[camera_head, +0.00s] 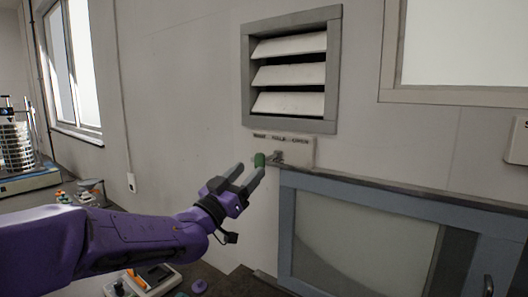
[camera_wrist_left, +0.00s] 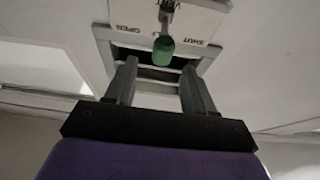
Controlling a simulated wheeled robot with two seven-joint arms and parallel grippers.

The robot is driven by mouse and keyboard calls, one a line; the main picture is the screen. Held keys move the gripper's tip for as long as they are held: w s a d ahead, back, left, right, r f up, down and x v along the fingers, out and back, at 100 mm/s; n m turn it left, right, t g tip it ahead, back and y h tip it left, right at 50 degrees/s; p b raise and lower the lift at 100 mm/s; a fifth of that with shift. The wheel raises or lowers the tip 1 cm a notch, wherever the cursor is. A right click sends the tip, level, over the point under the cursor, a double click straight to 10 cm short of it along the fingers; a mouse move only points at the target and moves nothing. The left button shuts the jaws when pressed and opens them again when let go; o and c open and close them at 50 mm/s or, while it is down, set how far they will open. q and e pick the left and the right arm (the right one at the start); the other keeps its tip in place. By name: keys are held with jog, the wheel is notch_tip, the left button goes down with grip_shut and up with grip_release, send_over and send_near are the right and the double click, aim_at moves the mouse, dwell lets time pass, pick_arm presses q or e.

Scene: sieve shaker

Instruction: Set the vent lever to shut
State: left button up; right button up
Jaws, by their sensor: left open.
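The vent lever has a green knob (camera_head: 260,160) on a short metal arm, mounted on a pale plate (camera_head: 303,150) below the louvred vent (camera_head: 290,75). The vent's slats are tilted with dark gaps between them. In the head view the knob points left from its pivot. In the left wrist view the knob (camera_wrist_left: 163,51) lies between the upside-down words OPEN, at left, and SHUT, at right. My left gripper (camera_head: 250,172) is open. Its fingertips (camera_wrist_left: 159,64) appear either side of the knob in the wrist view; contact cannot be told. My right gripper is not in view.
A blue-grey framed cabinet (camera_head: 285,235) with a glass front stands just below and right of the lever. A sieve shaker (camera_head: 18,150) stands at the far left. The wall beside the lever is clear to the left.

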aim_at(258, 161)
pick_arm(q)
jog(key=p+x, duration=0.3)
jog(key=x, duration=0.4)
jog(key=shift+w+r+p, duration=0.1)
jog(key=shift+w+p, duration=0.15)
jog(key=shift+p, duration=0.15)
jog(key=shift+w+d, duration=0.25)
jog(key=shift+d, duration=0.05)
jog(key=shift+a, duration=0.1)
jog(key=shift+w, duration=0.1)
grip_shut()
